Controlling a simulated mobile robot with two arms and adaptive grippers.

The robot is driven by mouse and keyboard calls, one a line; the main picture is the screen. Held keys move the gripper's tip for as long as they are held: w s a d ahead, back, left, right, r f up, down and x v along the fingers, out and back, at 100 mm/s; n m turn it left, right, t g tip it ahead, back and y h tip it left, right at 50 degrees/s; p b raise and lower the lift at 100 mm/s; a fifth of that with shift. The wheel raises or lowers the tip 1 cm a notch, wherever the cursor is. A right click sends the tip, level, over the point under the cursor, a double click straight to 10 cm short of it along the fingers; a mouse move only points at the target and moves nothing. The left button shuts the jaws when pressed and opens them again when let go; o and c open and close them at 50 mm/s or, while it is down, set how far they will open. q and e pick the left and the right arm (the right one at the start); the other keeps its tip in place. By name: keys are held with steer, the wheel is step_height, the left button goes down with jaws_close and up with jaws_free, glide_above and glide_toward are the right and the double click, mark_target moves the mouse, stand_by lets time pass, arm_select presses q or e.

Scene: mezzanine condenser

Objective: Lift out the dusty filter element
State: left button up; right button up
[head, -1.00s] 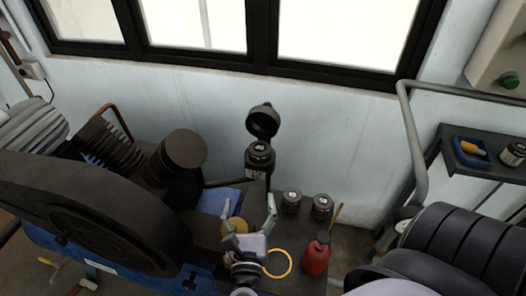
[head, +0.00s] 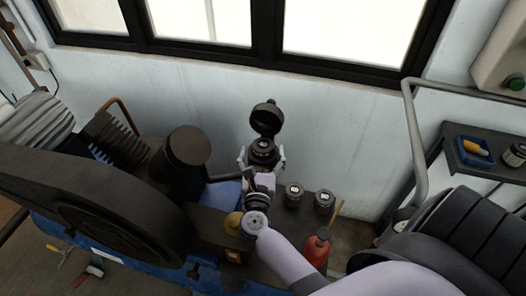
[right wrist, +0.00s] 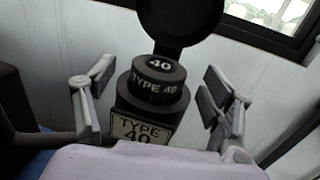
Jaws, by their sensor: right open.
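The filter element (head: 263,147) is dark and cylindrical and sits in its housing, below a round black lid (head: 266,118) that stands open. In the right wrist view the element (right wrist: 158,82) reads "TYPE 40", and the housing's label (right wrist: 140,129) reads the same. My right gripper (head: 263,157) is open, with one finger on each side of the element. In the right wrist view its fingers (right wrist: 158,100) stand apart from the element, with gaps on both sides. My left gripper is not in view.
Two similar dark cylinders, one here (head: 294,194) and one beside it (head: 324,200), stand on the dark bench right of the housing. A red bottle (head: 316,250) is near my right arm. A large black wheel (head: 90,215) fills the left. A wall shelf with a blue tray (head: 473,150) is at right.

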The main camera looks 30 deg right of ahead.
mark_target(263, 144)
steer(key=x, duration=0.4)
steer(key=shift+d+f, duration=0.1)
steer(key=c, duration=1.3)
